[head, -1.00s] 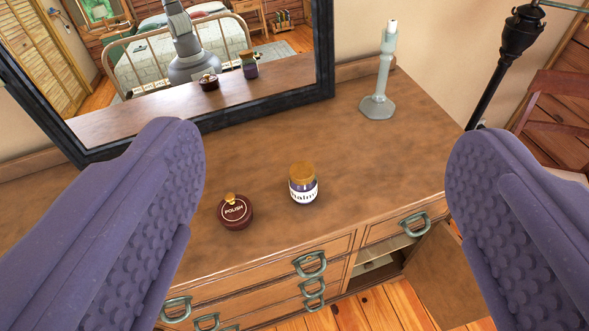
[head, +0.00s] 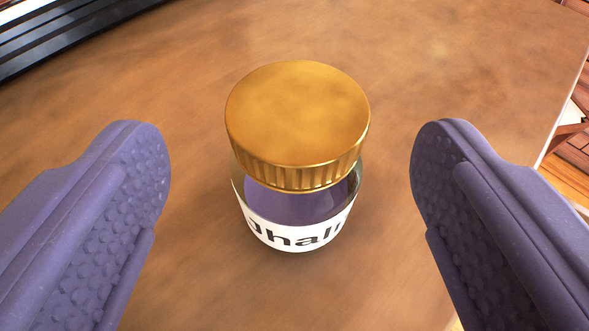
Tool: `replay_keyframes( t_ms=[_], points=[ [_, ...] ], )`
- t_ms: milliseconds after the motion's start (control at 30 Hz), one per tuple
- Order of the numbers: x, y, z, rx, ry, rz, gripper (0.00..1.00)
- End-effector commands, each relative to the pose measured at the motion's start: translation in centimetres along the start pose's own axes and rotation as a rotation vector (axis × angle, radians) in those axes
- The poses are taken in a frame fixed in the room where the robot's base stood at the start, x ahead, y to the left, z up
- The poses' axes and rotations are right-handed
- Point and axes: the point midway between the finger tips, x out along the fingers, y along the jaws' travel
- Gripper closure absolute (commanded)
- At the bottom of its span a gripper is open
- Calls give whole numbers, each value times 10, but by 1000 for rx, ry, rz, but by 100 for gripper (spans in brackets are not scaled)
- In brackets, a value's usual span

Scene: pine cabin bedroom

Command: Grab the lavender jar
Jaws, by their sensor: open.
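The lavender jar (head: 300,205) stands upright on the wooden dresser top in the middle of the head view. It is clear glass with lavender contents, a ribbed gold lid and a white label with dark letters, only partly readable. My gripper (head: 290,150) is open, with one purple textured finger to the left of the jar and one to the right. Both fingers show a gap to the jar and neither appears to touch it. The jar's far side is hidden.
The dresser top (head: 440,60) is clear around the jar in this view. The dark mirror frame (head: 60,30) crosses the upper left corner. The dresser's right edge runs down the right side, with wooden floor beyond.

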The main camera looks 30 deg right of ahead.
Motion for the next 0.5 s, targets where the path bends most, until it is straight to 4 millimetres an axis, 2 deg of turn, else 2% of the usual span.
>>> replay_keyframes(
  t_ms=[300, 500],
  points=[
    [51, 1, 0, 0, 1, 0, 17],
    [66, 1, -2, 0, 0, 0, 17]
  ],
)
